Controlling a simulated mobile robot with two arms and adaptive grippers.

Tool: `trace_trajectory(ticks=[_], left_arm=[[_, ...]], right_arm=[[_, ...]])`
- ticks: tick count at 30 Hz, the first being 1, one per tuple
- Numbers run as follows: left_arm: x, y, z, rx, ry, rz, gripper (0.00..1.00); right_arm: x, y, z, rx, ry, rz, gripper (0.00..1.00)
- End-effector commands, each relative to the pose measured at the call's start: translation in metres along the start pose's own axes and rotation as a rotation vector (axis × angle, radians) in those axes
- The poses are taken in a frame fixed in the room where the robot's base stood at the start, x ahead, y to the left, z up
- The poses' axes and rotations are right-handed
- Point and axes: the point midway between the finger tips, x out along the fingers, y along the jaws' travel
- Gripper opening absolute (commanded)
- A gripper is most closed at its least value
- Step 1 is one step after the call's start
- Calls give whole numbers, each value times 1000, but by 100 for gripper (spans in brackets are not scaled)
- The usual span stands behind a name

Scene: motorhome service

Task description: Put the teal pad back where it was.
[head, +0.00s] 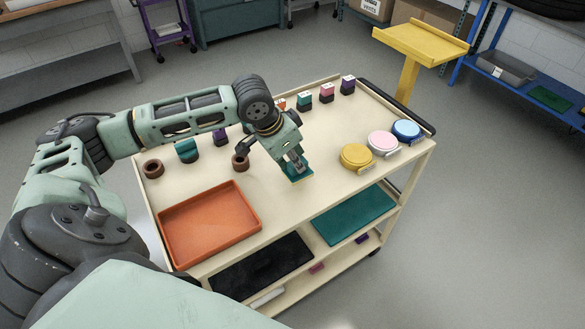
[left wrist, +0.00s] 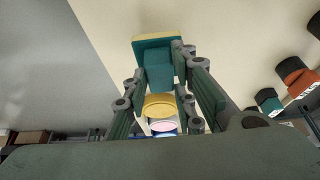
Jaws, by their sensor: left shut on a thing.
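My left gripper (head: 295,163) is shut on the teal pad (head: 297,175), near the middle of the cart's top. In the left wrist view the teal pad (left wrist: 158,68) sits between the fingers, with a wider teal plate with a yellowish edge at its far end. I cannot tell whether it touches the cart top or hangs just above it. Brown rings stand on the top: one (head: 153,169) at the left, and another (head: 240,163) left of my gripper. Between them are a teal piece (head: 187,151) and a purple piece (head: 219,138). My right gripper is not in view.
An orange tray (head: 172,226) lies at the near left of the cart top (head: 290,205). Yellow (head: 356,156), pink (head: 382,142) and blue (head: 407,130) round tins stand at right. Small blocks, including a teal one (head: 304,100), line the back edge.

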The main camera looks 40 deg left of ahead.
Motion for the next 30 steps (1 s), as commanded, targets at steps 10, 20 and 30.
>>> trace_trajectory(ticks=[10,20,30], left_arm=[[34,-3,17,0,-2,1,4],[40,-2,20,1,-4,1,31],[39,-2,18,1,-1,1,43]], right_arm=[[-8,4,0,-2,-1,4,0],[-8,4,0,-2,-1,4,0],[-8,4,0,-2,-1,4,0]])
